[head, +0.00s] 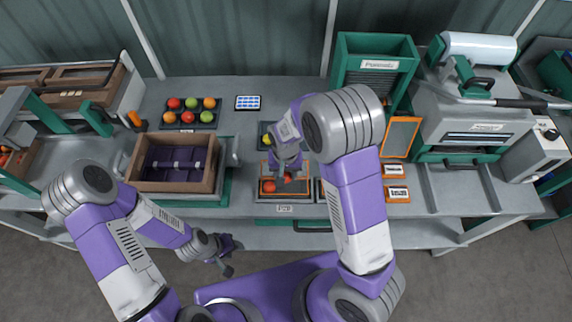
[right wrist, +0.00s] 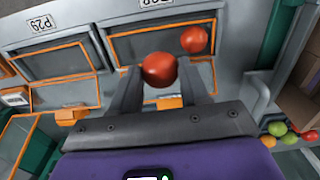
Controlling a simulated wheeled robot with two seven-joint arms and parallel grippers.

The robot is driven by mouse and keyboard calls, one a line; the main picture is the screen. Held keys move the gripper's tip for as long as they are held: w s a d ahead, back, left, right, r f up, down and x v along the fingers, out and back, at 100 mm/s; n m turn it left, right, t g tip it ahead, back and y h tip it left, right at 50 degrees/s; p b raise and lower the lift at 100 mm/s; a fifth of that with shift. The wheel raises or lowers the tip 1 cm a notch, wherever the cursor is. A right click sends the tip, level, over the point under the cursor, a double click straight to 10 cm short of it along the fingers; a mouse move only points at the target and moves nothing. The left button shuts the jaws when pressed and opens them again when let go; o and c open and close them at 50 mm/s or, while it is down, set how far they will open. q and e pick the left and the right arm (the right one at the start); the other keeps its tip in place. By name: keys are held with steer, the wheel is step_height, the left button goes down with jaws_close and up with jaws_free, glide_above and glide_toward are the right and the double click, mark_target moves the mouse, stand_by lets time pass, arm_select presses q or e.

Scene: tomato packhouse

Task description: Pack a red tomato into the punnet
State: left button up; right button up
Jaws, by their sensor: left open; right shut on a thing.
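My right gripper (head: 287,174) is shut on a red tomato (right wrist: 159,69), held between its two fingers above an orange-framed bay (head: 306,188) at the bench front. A second red tomato (head: 268,186) lies in that bay, left of the gripper; it also shows in the right wrist view (right wrist: 194,40), apart from the held one. My left gripper (head: 225,254) is open and empty, low in front of the bench. A brown crate (head: 209,173) with dark purple compartments stands left of the bay. I cannot tell for sure which container is the punnet.
A dark tray (head: 189,126) of red, orange and green tomatoes lies behind the crate. A green bin (head: 376,75) and a grey machine (head: 478,120) stand at the back right.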

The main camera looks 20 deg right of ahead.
steer(key=shift+a, duration=0.15)
steer(key=shift+f, duration=0.15)
step_height(320, 180, down, 6)
steer(key=b, duration=0.5)
steer(key=shift+w, duration=0.1)
stand_by(0.5)
steer(key=o, duration=0.8)
steer(key=shift+c, duration=1.3)
